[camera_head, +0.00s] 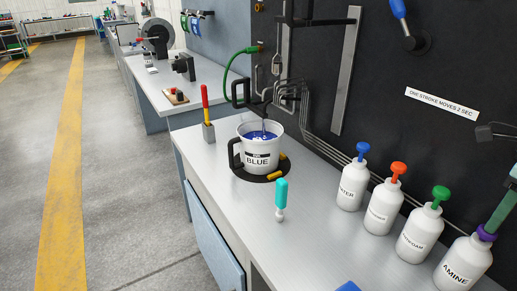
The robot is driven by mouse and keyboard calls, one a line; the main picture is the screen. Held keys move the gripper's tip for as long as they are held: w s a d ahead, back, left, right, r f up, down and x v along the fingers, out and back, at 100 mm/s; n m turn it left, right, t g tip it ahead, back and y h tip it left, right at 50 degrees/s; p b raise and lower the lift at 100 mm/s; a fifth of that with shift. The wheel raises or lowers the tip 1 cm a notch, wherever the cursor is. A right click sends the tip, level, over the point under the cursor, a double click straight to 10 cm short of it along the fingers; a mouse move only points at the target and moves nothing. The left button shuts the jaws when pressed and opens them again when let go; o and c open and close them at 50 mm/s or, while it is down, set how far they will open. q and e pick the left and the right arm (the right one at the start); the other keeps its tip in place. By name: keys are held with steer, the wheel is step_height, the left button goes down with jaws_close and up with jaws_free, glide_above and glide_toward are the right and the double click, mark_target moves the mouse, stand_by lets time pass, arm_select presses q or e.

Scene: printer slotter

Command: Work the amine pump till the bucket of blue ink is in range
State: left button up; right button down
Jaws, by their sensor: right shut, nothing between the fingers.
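The amine bottle (463,265) is white and stands at the lower right of the bench, last in a row of pump bottles. Its purple pump head (487,236) is at the right edge. My right gripper (493,221) comes in from the right edge, shut and empty, with its tip at the purple head; I cannot tell how far the head is pressed. The white bucket (260,160), labelled BLUE, stands upright on a dark round base with blue ink (262,135) inside. Thin dark pipes end above it. My left gripper is not in view.
White bottles with blue (352,190), orange (384,206) and green (419,232) pumps stand beside the amine bottle. A teal-handled tool (281,197) is in front of the bucket. A wall label (454,107) reads "ONE STROKE MOVES 2 SEC". The bench front is mostly clear.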

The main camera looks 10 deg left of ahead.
steer(key=shift+r+p, duration=1.35)
steer(key=shift+r, duration=0.6)
steer(key=shift+f, duration=0.15)
steer(key=shift+f+b, duration=1.75)
steer(key=shift+f, duration=0.3)
steer(key=shift+r, duration=0.1)
steer(key=shift+r+p, duration=1.6)
steer(key=shift+r, duration=0.5)
steer(key=shift+r, duration=0.1)
